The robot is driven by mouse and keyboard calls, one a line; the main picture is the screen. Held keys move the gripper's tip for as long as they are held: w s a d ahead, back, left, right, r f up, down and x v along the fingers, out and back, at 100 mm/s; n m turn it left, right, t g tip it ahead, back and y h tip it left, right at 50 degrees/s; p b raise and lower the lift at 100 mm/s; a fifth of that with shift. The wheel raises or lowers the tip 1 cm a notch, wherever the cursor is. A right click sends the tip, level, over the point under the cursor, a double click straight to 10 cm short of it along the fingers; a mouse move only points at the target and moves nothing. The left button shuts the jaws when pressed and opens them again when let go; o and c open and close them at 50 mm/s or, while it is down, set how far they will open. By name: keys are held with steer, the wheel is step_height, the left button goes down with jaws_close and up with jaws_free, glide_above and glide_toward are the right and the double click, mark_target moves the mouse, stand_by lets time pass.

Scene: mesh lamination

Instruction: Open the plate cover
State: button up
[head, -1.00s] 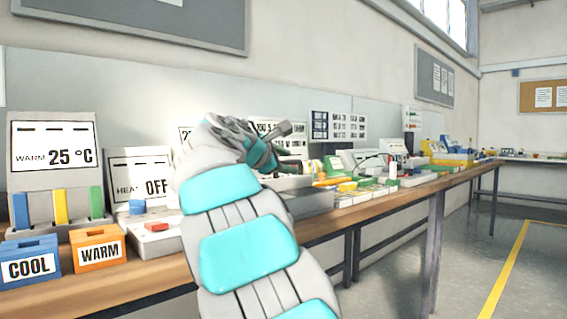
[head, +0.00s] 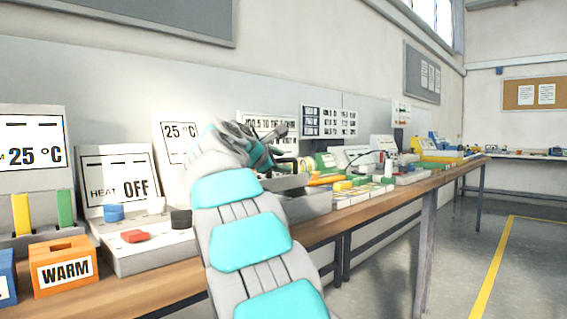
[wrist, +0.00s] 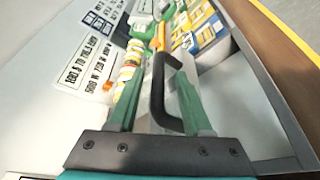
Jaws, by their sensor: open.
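My gripper (wrist: 157,100), with two green fingers, is open in the wrist view. A black U-shaped handle (wrist: 158,92) shows between the fingers, nearer the right one; I cannot tell whether they touch.
The wooden bench (head: 160,285) runs along the wall. Left of my arm stand a HEAT OFF panel (head: 118,180) and an orange WARM box (head: 62,265). Yellow and green items (head: 343,185) lie beyond the grey unit. The floor (head: 385,280) to the right is clear.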

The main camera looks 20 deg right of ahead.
steer(key=shift+x, duration=0.8)
jaws_close()
stand_by(0.9)
